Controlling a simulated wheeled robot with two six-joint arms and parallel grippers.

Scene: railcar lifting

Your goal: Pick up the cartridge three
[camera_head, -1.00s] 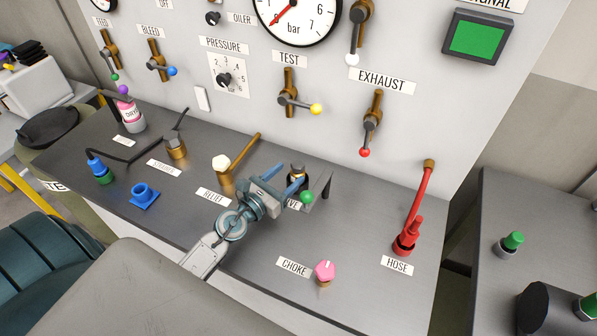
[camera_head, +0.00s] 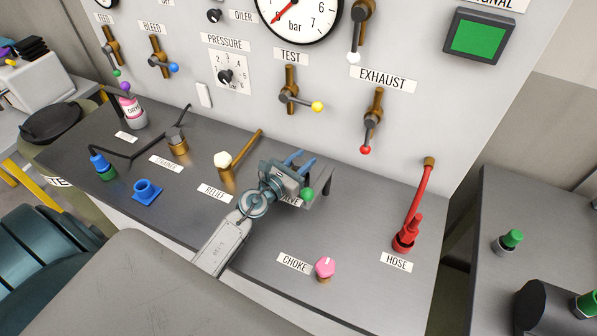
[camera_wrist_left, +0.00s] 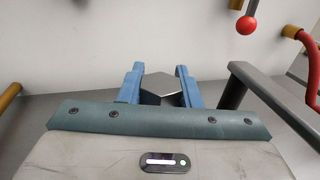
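My left gripper (camera_head: 300,161) is over the grey bench, by a partly covered label ending in "VE". In the left wrist view its two blue fingers (camera_wrist_left: 160,80) flank a grey six-sided block (camera_wrist_left: 161,88). The block's sides look close to both fingers; I cannot tell if they press on it. No cartridge can be read as number three; the block may be its top. In the head view my gripper hides the block. My right gripper is in neither view.
A dark bracket (camera_head: 318,190) and a green knob (camera_head: 307,194) are close beside the gripper. The relief lever (camera_head: 240,152) is left, the pink choke knob (camera_head: 325,266) in front, the red hose fitting (camera_head: 406,237) right. The panel wall stands behind.

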